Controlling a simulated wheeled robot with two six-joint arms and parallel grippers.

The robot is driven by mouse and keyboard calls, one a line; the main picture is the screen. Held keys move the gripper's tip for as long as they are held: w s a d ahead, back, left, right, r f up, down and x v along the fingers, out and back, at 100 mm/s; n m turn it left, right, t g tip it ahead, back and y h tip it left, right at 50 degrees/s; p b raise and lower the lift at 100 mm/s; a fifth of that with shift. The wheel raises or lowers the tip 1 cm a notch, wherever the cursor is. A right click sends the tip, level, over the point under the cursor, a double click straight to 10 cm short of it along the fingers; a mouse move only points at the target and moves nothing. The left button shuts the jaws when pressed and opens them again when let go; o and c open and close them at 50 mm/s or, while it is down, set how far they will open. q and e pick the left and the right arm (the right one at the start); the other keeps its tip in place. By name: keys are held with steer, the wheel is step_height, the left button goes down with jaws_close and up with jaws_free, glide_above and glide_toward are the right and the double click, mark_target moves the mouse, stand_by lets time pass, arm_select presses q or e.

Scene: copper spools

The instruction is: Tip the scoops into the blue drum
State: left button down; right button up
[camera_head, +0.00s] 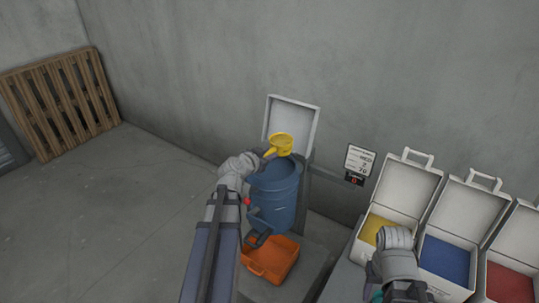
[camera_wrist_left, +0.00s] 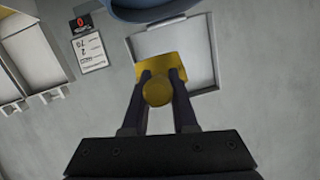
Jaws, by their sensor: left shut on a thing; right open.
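A yellow scoop (camera_head: 281,145) is held by its handle in my left gripper (camera_head: 263,154), above the blue drum (camera_head: 276,190). In the left wrist view the gripper's fingers close on the yellow handle (camera_wrist_left: 158,92). The scoop's cup looks roughly upright, and I cannot tell what is in it. In the left wrist view the drum's blue rim (camera_wrist_left: 155,8) shows at the top edge. My right gripper (camera_head: 398,292) is open at the bottom edge, in front of the bins, partly cut off.
An orange tray (camera_head: 283,262) lies below the drum. White lidded bins hold yellow (camera_head: 372,228), blue (camera_head: 446,258) and red (camera_head: 508,284) material. A label sign (camera_head: 359,159) stands behind. A pallet (camera_head: 60,100) leans on the wall. The left floor is clear.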

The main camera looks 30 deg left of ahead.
arm_select(q)
step_height(320, 180, down, 4)
steer(key=b, duration=0.3)
step_height(320, 180, up, 2)
steer(key=n+h+p, duration=0.1)
steer(key=n, duration=0.1)
steer(key=n+h, duration=0.1)
steer(key=shift+w+r+n+h+p, duration=0.1)
steer(key=shift+r+n+h+p, duration=0.05)
steer(key=shift+n+h+p, duration=0.2)
steer(key=a+f+n+t+h+b, duration=0.3)
steer(key=a+f+n+h+b, duration=0.1)
steer(key=n+b, duration=0.8)
steer(key=shift+a+f+n+h+b, duration=0.15)
steer(key=shift+f+n+h+b, duration=0.2)
steer(key=shift+f+h+b, duration=0.9)
steer(key=shift+w+r+y, duration=0.1)
steer(key=shift+r+y, duration=0.3)
